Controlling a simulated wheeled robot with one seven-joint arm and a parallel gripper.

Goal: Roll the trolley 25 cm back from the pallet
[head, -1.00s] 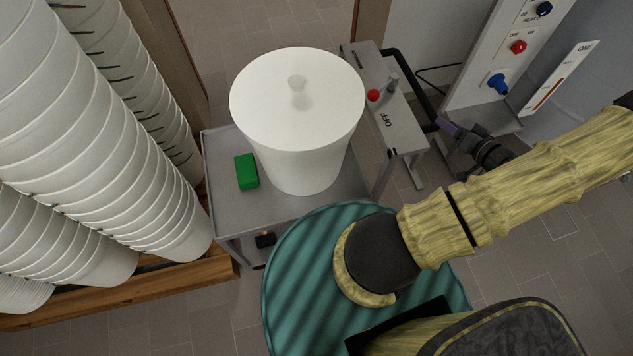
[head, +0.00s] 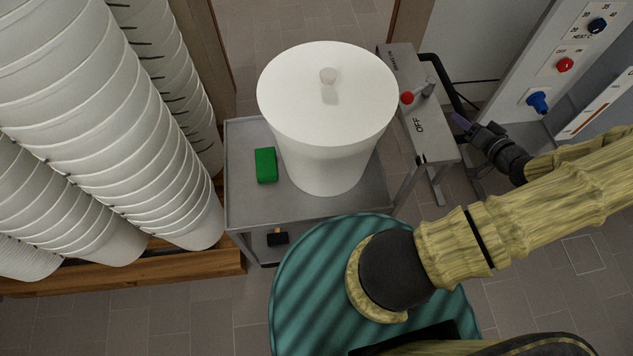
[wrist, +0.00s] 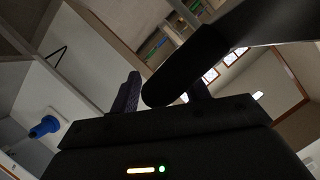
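The grey trolley (head: 240,190) stands left of centre in the head view, beside the wooden pallet (head: 190,273). It carries a large white lidded tub (head: 330,130) and a green block (head: 266,165). A black bar handle (head: 447,85) is at its right, by a raised box marked OFF (head: 420,115). My gripper (head: 468,128) is at the handle's lower end. Contact with the handle cannot be made out.
Tall stacks of white buckets (head: 120,130) stand on the pallet, close to the trolley's left side. A teal round shape (head: 320,290) is in front of the trolley. A control panel (head: 560,50) with knobs stands at the right. Tiled floor is bare at the lower right.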

